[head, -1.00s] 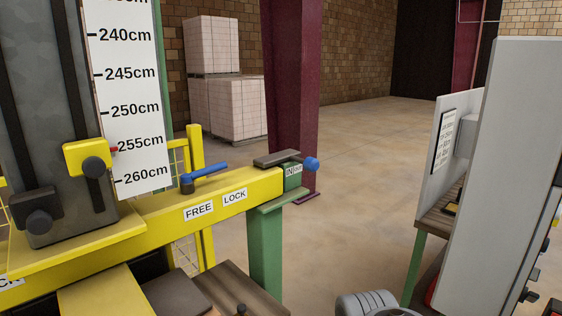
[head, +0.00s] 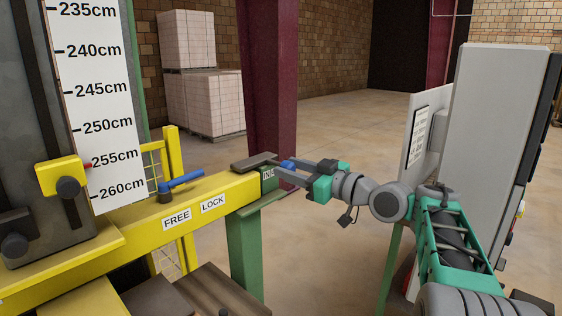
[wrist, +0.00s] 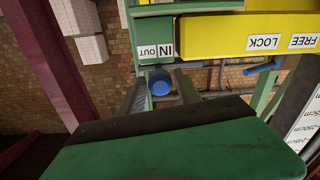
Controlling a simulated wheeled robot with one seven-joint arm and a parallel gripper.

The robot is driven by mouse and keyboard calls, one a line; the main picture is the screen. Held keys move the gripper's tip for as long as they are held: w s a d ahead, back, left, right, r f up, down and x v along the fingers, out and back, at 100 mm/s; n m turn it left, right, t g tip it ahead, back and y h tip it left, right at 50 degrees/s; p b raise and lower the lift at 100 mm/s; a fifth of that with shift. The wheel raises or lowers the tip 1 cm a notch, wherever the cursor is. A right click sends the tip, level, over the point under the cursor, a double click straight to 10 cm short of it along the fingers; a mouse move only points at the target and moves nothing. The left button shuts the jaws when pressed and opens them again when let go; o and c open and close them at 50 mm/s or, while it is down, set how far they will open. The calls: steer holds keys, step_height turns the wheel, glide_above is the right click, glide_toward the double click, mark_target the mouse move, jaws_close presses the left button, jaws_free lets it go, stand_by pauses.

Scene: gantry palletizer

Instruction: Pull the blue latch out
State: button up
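The blue latch shows as a round blue knob (head: 288,165) at the right end of the yellow beam (head: 150,225), by a green block with an IN/OUT label. In the wrist view, the picture is upside down and the knob (wrist: 159,81) sits beside the label (wrist: 157,51), which reads IN and OUT. My gripper (head: 287,174) reaches in from the right at the beam's end. Its fingers (wrist: 162,92) stand open on either side of the knob, with a visible gap at least on the right. Whether either finger touches it is unclear.
A blue lever (head: 181,186) lies on the beam above FREE and LOCK labels. A dark plate (head: 254,162) sits on top of the beam's end. A green post (head: 245,255) stands below. A grey cabinet (head: 492,150) stands at the right, near my arm.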

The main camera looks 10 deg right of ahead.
mark_target(281, 165)
steer(key=x, duration=0.3)
steer(key=shift+w+a+p, duration=0.1)
steer(key=shift+a+p, duration=0.05)
steer(key=shift+p, duration=0.2)
steer(key=shift+c, duration=0.2)
jaws_close()
stand_by(0.8)
